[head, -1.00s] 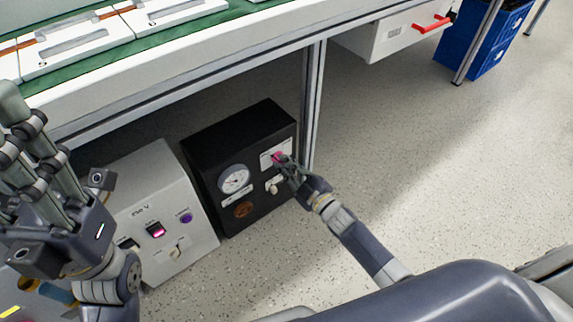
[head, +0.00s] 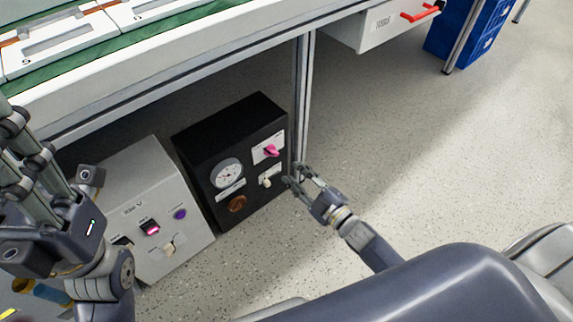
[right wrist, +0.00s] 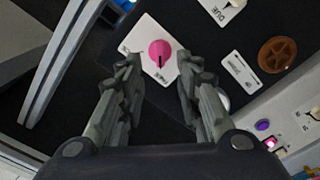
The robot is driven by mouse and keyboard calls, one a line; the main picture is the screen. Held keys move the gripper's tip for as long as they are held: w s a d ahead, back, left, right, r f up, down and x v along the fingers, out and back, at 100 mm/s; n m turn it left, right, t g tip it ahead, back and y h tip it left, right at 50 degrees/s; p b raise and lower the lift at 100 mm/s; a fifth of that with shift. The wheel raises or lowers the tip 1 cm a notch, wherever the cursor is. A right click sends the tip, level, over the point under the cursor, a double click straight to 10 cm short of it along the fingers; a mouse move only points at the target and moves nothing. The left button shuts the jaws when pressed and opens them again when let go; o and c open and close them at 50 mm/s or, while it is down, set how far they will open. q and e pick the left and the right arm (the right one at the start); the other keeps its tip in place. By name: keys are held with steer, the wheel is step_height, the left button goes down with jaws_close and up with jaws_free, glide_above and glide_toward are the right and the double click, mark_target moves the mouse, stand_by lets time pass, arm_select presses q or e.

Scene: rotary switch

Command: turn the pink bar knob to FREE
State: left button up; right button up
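The pink bar knob (head: 271,151) sits on a white label plate (head: 263,158) on the front of the black box (head: 205,165). In the right wrist view the knob (right wrist: 160,54) shows a dark line pointing toward small print at the plate's lower edge; I cannot read the print surely. My right gripper (head: 297,174) is open and empty, in front of the box and to the right of and below the knob in the head view. Its fingers are apart in the right wrist view, with the knob beyond the gap. My left gripper (head: 20,150) is raised at the left edge, partly cut off.
The black box also bears a round gauge (head: 228,173), a white switch (head: 266,182) and an orange-brown round knob (head: 237,204). A grey box (head: 150,185) with buttons stands left of it. A table leg (head: 302,100) rises just right. Open floor (head: 420,170) lies further right.

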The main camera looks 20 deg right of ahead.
steer(key=v, duration=0.3)
steer(key=shift+s+d, duration=0.1)
steer(key=shift+s, duration=0.2)
steer(key=shift+s, duration=0.1)
